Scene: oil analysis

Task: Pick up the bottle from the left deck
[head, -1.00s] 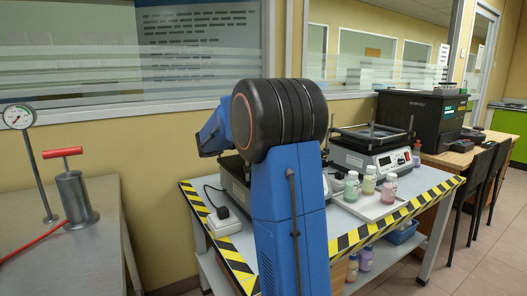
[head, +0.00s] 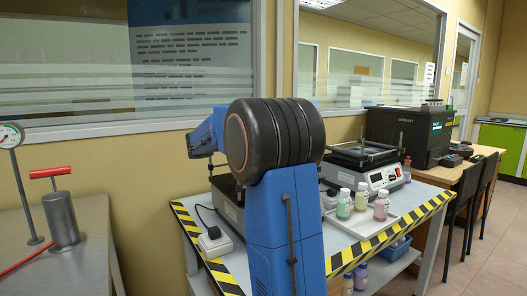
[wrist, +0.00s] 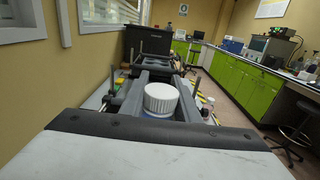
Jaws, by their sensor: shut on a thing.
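My gripper (wrist: 161,79) shows in the wrist view, its two grey fingers shut on a bottle with a white ribbed cap (wrist: 160,97). Only the cap and a sliver of the bluish body below it show. In the head view my blue arm and its black joint hide the gripper and the held bottle. The left deck machine (head: 228,203) on the striped table is mostly hidden behind my arm. I cannot tell how high the bottle is above it.
The right deck machine (head: 372,174) stands on the striped table (head: 408,221). Several capped bottles, one green (head: 345,206) and one pink (head: 361,199), stand on a white tray (head: 369,228). A steel bench (head: 84,270) with a red-handled pump (head: 62,220) is at left.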

